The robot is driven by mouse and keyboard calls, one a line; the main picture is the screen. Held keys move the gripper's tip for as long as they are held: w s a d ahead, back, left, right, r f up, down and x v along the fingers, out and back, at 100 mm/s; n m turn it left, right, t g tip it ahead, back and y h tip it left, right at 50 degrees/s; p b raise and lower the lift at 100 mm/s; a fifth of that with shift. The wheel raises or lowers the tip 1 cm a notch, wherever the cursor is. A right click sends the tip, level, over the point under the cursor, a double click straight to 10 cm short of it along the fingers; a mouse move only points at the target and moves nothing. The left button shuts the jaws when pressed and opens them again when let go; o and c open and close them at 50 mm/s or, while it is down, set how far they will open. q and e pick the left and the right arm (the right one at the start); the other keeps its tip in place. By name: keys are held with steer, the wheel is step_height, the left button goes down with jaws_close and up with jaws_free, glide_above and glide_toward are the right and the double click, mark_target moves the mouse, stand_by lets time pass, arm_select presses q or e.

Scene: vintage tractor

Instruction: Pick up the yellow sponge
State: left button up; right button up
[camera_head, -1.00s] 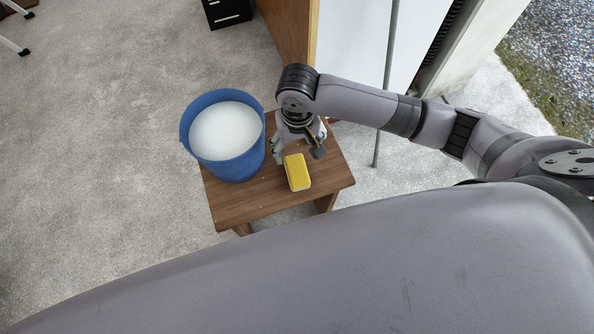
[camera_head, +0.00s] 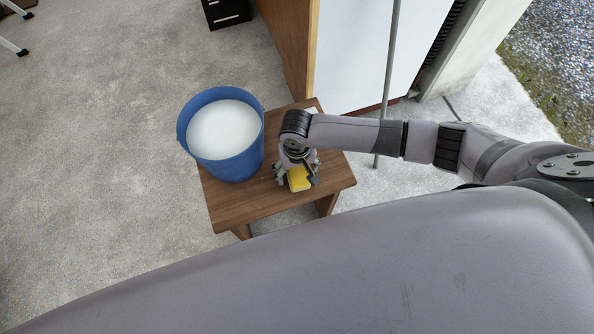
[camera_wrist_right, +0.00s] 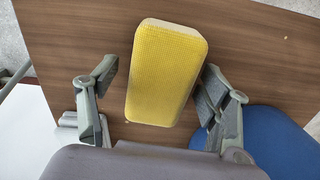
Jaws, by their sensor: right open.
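The yellow sponge (camera_head: 299,178) lies on the small wooden stool (camera_head: 240,207), partly hidden under my right gripper (camera_head: 297,179) in the head view. In the right wrist view the sponge (camera_wrist_right: 165,75) lies between the two fingers of my right gripper (camera_wrist_right: 158,88). The gripper is open, with a gap showing on both sides of the sponge, wider at the left finger. My left gripper is not in view.
A blue bucket (camera_head: 247,160) filled with white stuff stands on the stool, just left of my right gripper; it also shows in the wrist view (camera_wrist_right: 275,140). A thin grey pole (camera_head: 388,85) and a white panel (camera_head: 350,55) stand behind. Open floor lies left.

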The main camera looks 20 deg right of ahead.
steer(key=shift+c, duration=0.3)
steer(key=c, duration=1.1)
